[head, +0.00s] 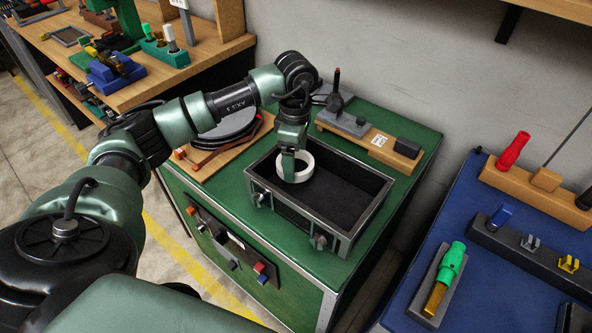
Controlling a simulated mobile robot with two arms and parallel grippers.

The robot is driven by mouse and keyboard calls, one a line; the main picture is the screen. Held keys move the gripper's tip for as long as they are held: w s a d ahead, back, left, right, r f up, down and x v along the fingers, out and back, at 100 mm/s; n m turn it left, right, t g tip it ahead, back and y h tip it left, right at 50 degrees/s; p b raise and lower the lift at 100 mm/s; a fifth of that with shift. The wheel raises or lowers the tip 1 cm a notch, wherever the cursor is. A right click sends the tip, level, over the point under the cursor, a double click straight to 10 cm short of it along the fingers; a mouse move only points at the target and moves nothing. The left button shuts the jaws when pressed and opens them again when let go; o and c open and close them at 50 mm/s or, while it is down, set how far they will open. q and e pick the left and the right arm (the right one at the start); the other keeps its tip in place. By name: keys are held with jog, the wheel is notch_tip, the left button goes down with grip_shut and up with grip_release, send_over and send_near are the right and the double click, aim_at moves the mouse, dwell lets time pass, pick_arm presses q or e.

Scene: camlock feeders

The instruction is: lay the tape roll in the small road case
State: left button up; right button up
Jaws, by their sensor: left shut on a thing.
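The tape roll (308,166) is a white ring, held upright on its edge in my left gripper (291,172). The gripper points down and is shut on the near left part of the ring. The small road case (344,235) is an open grey-edged box with a dark lining, standing on a green cabinet. The gripper and roll are over the left back part of its opening. I cannot tell whether the roll touches the floor of the case. My right gripper is not in view.
The green cabinet top (411,186) carries a board with coiled black cable (212,155) left of the case and a wooden block with a grey fixture (360,133) behind it. A blue bench (480,262) with tools stands at the right. A wooden bench is at the upper left.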

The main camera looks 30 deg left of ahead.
pick_arm(q)
notch_tip(320, 180, down, 5)
jog(key=shift+f+p, duration=0.2)
jog(key=shift+p, duration=0.15)
jog(key=shift+f, duration=0.2)
jog(key=o, duration=1.3)
jog(key=shift+r, duration=0.2)
notch_tip(320, 180, up, 12)
jog(key=b, duration=0.2)
